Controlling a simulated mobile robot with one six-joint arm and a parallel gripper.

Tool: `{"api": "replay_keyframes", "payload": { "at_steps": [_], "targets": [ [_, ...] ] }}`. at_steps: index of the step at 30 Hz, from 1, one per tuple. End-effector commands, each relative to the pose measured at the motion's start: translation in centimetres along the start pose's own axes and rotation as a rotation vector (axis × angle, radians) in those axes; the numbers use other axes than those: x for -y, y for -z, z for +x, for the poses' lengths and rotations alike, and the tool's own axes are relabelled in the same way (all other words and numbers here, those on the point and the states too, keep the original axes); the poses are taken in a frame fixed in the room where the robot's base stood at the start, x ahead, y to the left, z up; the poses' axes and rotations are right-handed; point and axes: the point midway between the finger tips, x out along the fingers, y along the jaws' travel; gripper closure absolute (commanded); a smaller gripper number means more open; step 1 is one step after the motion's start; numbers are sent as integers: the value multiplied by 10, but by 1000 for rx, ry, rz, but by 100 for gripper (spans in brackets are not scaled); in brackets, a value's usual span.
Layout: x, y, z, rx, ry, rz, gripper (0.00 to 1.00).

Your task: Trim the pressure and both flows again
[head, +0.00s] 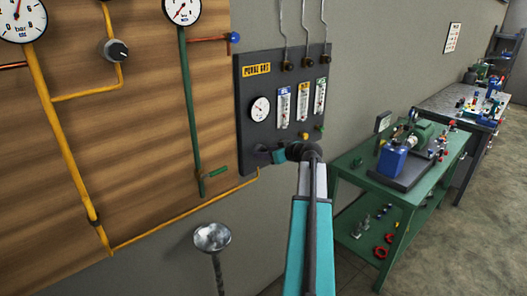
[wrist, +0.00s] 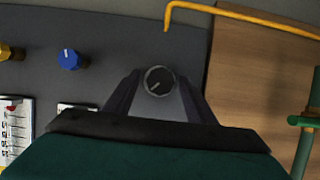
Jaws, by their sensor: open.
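The dark "PURGE GAS" panel (head: 247,135) hangs on the wall with a round white gauge (head: 259,110) and three flow tubes, labelled blue (head: 283,110), yellow (head: 302,104) and green (head: 320,98). My gripper (head: 272,156) is at the panel's lower left, below the gauge. In the wrist view its fingers (wrist: 160,85) are open either side of a black knob (wrist: 160,80) with a white pointer line. Finger contact cannot be told. A blue knob (wrist: 70,59) and a yellow knob (wrist: 8,52) sit to the left. My gripper partly hides the panel's lower part in the head view.
A yellow pipe (head: 185,212) runs along the board to the panel's bottom edge. A green pipe (head: 190,110) with a green handle (head: 219,171) stands left of the panel. A green bench (head: 345,166) with a pump stands at the right.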

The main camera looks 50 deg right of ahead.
Motion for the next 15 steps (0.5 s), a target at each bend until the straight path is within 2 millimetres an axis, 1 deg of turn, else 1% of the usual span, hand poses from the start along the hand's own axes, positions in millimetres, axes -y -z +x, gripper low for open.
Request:
{"api": "replay_keyframes", "payload": {
  "at_steps": [4,13,14,15],
  "targets": [
    [0,1,8,0,1,-1,50],
    [0,0,9,0,0,0,50],
    [0,0,9,0,0,0,51],
    [0,0,8,0,-1,0,58]
  ]
}}
